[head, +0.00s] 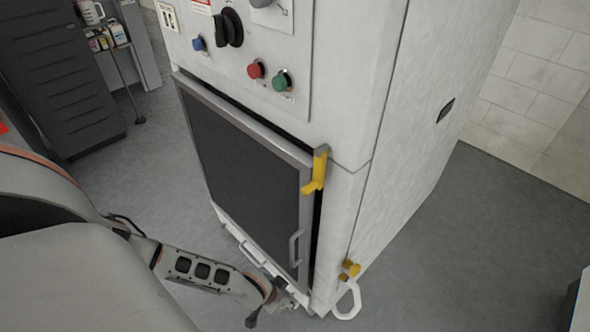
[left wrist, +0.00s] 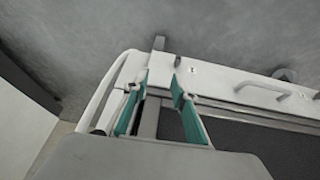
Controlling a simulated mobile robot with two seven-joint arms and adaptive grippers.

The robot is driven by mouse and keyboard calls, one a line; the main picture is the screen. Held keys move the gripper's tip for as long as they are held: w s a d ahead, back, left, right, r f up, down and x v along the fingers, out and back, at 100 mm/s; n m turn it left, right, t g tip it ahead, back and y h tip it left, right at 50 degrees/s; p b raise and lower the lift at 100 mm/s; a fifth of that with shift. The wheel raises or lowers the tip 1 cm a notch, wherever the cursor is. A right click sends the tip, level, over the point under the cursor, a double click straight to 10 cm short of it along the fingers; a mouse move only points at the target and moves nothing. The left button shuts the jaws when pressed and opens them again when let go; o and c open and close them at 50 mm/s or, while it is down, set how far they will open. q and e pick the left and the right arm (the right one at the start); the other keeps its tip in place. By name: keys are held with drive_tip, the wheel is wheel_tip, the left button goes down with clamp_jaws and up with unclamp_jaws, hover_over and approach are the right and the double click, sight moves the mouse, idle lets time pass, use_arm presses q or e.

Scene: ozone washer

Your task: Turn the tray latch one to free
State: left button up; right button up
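The washer's lower front has a white tray front (head: 252,252) below the dark door. My left gripper (head: 283,296) is low at the cabinet's bottom front corner. In the left wrist view the left gripper (left wrist: 161,88) has its teal fingers apart, with a grey bar (left wrist: 150,117) between them, not visibly clamped. My right gripper is not in view.
The dark door (head: 245,175) has a yellow latch (head: 317,172) and a grey handle (head: 295,248). A white loop (head: 347,301) and yellow fitting (head: 350,268) project at the lower right corner. A dark drawer cabinet (head: 60,75) stands back left.

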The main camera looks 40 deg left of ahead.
use_arm(q)
drive_tip(key=w+a+f+b, duration=0.3)
drive_tip(key=f+b, duration=0.1)
drive_tip(key=f, duration=0.4)
drive_tip(key=shift+f+y, duration=0.3)
drive_tip(key=shift+f, duration=0.1)
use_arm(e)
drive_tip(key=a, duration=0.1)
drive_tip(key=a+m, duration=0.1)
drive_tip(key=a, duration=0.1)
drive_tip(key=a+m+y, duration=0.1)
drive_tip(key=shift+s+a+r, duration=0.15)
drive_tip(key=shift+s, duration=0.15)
use_arm(q)
clamp_jaws()
